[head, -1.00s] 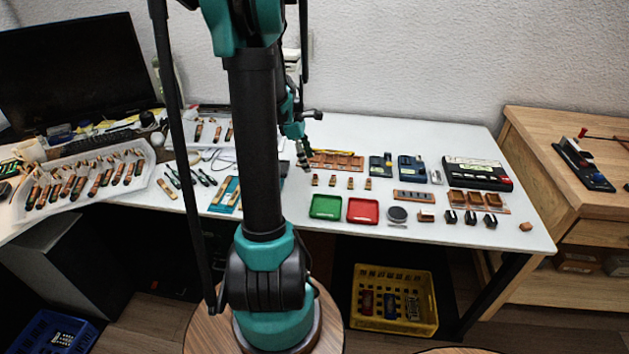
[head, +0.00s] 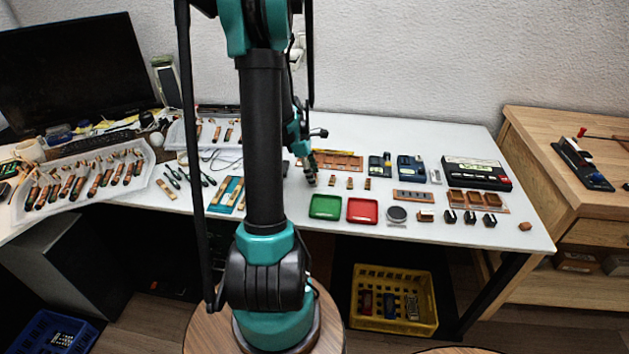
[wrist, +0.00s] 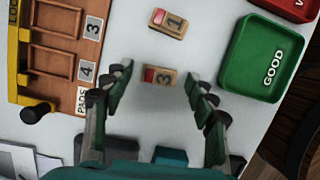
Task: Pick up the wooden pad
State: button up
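A small wooden pad marked 3, with a red end (wrist: 160,77), lies on the white table between my fingertips in the wrist view, with a gap on each side. A similar pad marked 1 (wrist: 168,22) lies beyond it. My gripper (wrist: 158,92) is open and empty, pointing down over the pad marked 3. In the head view my gripper (head: 311,178) is at the left end of the row of pads and hides the leftmost one. Two other pads, one in the middle (head: 350,183) and one at the right (head: 367,184), stay visible there.
A wooden rack labelled PADS (wrist: 62,55) with numbered slots lies left in the wrist view. A green GOOD tray (wrist: 262,65) is at the right, beside a red tray (head: 362,211). A black device (head: 477,173) stands farther right on the table.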

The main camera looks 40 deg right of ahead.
jog(key=c, duration=0.6)
jog(key=shift+r, duration=0.1)
jog(key=shift+c, duration=0.2)
